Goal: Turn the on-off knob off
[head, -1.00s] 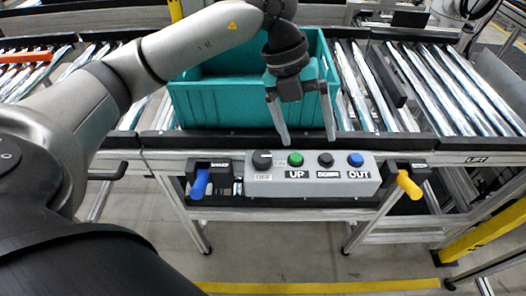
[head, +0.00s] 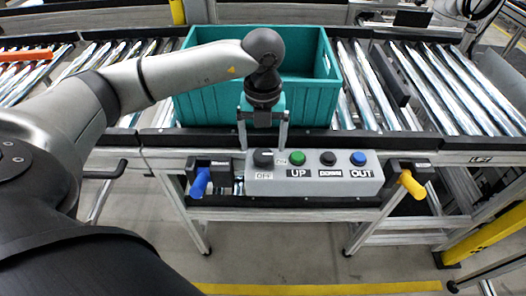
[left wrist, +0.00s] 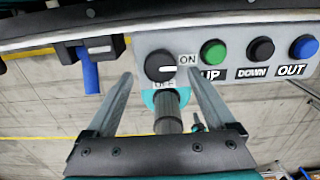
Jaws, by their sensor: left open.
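The black on-off knob (head: 263,158) is at the left end of the grey control box (head: 325,187). It also shows in the left wrist view (left wrist: 159,66), where its white mark points right, toward the ON label (left wrist: 188,60). The OFF label (left wrist: 165,86) is partly covered by part of my gripper. My left gripper (head: 262,146) is open and points down just above the knob. In the left wrist view its two fingers (left wrist: 157,72) lie on either side of the knob, apart from it, with nothing held. My right gripper is not in view.
Green (head: 298,158), black (head: 328,158) and blue (head: 358,158) buttons sit right of the knob. A blue handle (head: 200,184) and a yellow handle (head: 411,185) flank the box. A teal crate (head: 190,108) stands on the roller conveyor behind my gripper.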

